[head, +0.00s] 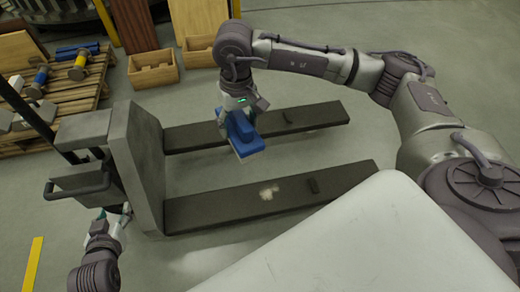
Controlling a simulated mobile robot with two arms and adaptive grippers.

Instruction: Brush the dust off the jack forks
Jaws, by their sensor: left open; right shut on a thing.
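The pallet jack has two dark forks, a far fork (310,117) and a near fork (220,207), reaching right from its grey upright body (135,160). A pale dust patch (267,192) lies on the middle of the near fork. My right gripper (246,112) is shut on a blue brush (244,135) over the far fork and the gap between the forks. I cannot tell whether the brush touches the fork; any dust under it is hidden. My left gripper (125,214) is open, low beside the front of the jack body.
The jack's handle (75,190) is at the left. A wooden pallet (85,95) carries several blue, yellow and white items. Two wooden boxes (153,70) (199,52) stand behind the far fork. A large pale surface (370,245) fills the lower right. The floor right of the forks is clear.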

